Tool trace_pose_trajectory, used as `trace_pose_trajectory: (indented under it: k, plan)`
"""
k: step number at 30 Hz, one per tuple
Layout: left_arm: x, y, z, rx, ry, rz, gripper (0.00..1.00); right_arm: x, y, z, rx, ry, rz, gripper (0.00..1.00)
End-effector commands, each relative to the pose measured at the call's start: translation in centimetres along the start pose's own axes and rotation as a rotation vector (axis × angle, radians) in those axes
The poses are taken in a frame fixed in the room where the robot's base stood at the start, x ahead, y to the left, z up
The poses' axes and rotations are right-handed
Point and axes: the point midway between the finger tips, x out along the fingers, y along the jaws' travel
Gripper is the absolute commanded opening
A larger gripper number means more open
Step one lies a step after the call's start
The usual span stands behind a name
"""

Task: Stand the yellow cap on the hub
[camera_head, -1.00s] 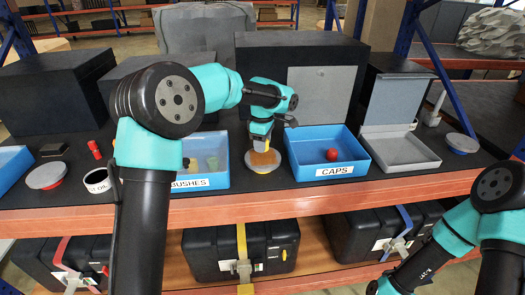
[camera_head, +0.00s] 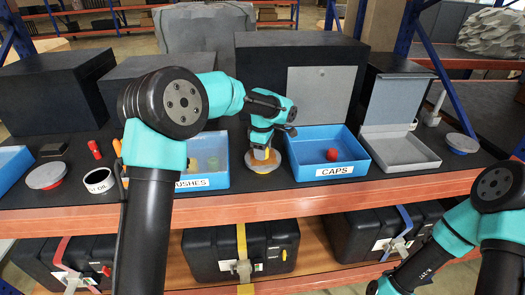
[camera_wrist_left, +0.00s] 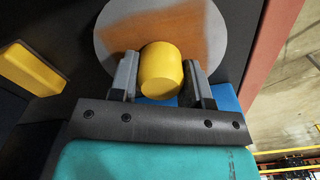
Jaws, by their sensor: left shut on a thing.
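My left gripper (camera_head: 262,155) is shut on the yellow cap (camera_wrist_left: 162,72), a short plain cylinder, which sits between both fingers in the left wrist view. The gripper points down over the round grey disc with a yellow base (camera_head: 263,168) between the two blue trays. In the wrist view the disc (camera_wrist_left: 112,35) lies just beyond the cap, with an orange-brown patch on it. I cannot tell whether the cap touches it, and I cannot make out a separate hub. My right arm shows at the lower right, but its fingers are out of view.
The blue CAPS tray (camera_head: 303,171) with a red cap (camera_head: 332,155) stands right of the disc. The bushes tray (camera_head: 215,180) is close on its left, partly behind my arm. Similar discs stand at far left (camera_head: 45,175) and far right (camera_head: 462,142). Dark boxes (camera_head: 300,60) line the back.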

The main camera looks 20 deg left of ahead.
Motion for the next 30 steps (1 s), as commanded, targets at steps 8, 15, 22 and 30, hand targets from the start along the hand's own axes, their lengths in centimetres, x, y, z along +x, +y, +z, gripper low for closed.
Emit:
trace_pose_trajectory:
  k: [8, 15, 22, 30]
  plan:
    - [0.3, 0.0, 0.0, 0.000, 0.000, 0.000, 0.59, 0.0, 0.0, 0.0, 0.000, 0.000, 0.000, 0.00]
    - [0.2, 0.0, 0.0, 0.000, 0.000, 0.000, 0.69, 0.0, 0.0, 0.0, 0.000, 0.000, 0.000, 0.00]
    - [-0.2, 0.0, 0.0, 0.000, 0.000, 0.001, 0.69, 0.0, 0.0, 0.0, 0.000, 0.000, 0.000, 0.00]
    - [-3.6, 0.1, 0.0, 0.000, 0.000, 0.004, 0.69, 0.0, 0.0, 0.0, 0.000, 0.000, 0.000, 0.00]
